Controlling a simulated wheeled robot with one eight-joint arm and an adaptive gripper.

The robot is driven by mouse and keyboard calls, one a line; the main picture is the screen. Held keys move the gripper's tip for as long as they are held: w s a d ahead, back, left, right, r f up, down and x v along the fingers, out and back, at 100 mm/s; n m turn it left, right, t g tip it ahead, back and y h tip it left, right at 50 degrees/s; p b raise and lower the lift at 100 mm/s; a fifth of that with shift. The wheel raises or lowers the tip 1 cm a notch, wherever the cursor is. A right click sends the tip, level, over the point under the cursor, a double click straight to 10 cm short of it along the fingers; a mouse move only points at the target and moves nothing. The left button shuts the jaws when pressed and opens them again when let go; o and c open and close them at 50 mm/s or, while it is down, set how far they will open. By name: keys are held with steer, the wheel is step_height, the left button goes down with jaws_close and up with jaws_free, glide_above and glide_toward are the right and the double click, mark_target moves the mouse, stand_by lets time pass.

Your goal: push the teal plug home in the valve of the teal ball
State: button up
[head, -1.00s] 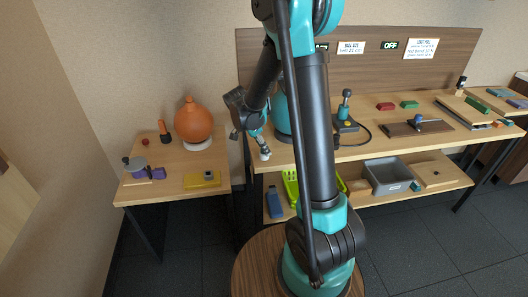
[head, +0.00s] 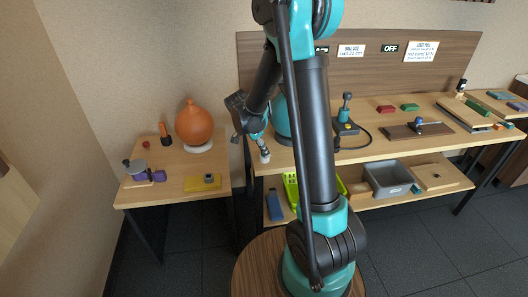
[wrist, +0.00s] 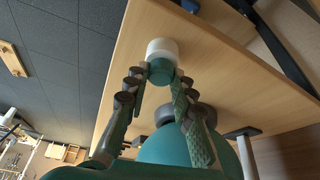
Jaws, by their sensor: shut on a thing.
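The teal plug (wrist: 162,70), with a white end (wrist: 162,48), is between my gripper's fingertips (wrist: 158,75) in the wrist view. My gripper is shut on it. In the head view my gripper (head: 261,145) hangs at the bench's left front edge, with the white end lowest. The teal ball (wrist: 172,150) fills the lower middle of the wrist view, apart from the plug. In the head view the teal ball (head: 281,118) is partly hidden behind my arm. I cannot make out its valve. A dark round piece (wrist: 201,114) lies beside the ball.
A lower shelf holds a grey bin (head: 388,178) and a green crate (head: 291,190). A side table (head: 180,163) with an orange ball (head: 194,124) stands left. Dark floor lies between.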

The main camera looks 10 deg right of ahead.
step_height(320, 180, up, 20)
stand_by(0.5)
steer(key=shift+f, duration=0.1)
steer(key=shift+o, duration=0.8)
jaws_close()
